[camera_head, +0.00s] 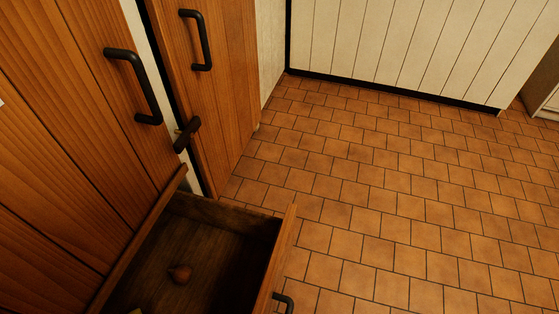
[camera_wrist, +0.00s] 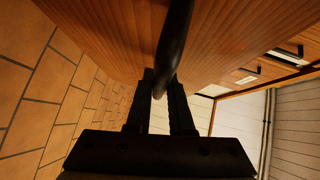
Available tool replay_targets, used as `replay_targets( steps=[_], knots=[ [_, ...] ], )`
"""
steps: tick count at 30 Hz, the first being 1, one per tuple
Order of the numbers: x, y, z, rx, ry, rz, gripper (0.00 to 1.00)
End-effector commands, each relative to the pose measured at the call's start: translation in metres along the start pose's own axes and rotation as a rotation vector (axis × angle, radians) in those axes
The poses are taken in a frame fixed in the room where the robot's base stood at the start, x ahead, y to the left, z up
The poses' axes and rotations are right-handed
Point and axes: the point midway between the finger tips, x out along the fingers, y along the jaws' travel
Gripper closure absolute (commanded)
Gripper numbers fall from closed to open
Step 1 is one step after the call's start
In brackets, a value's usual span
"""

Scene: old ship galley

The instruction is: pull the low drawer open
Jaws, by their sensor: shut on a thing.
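The low drawer (camera_head: 288,252) stands open at the bottom of the head view, pulled out from the wooden cabinet front. Its dark inside shows, and its front panel faces right. A piece of its black handle (camera_head: 284,302) shows at the bottom edge. In the wrist view my gripper (camera_wrist: 162,84) is shut on the black bar handle (camera_wrist: 176,38), with one finger on each side of it. The drawer's wooden front (camera_wrist: 115,30) fills the upper part of that view. My gripper is out of the head view.
Cabinet doors with black handles (camera_head: 136,86) stand above and behind. The tiled floor (camera_head: 400,200) to the right is clear, up to a white panelled wall (camera_head: 400,45).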

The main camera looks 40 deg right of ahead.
Motion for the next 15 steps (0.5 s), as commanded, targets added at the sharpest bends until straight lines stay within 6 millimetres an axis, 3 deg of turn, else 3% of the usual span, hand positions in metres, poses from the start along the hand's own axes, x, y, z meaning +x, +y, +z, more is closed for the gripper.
replay_targets(
  steps=[2, 3, 7, 15],
  knots=[
    [-0.0003, -0.001, 0.0016, 0.0, -0.003, -0.003, 1.0],
    [-0.0002, -0.001, 0.0017, 0.0, -0.003, -0.003, 0.77],
    [-0.0001, -0.0007, 0.0013, 0.0, -0.003, -0.002, 0.53],
    [0.0001, -0.0003, 0.0009, 0.0, -0.001, -0.001, 0.51]
  ],
)
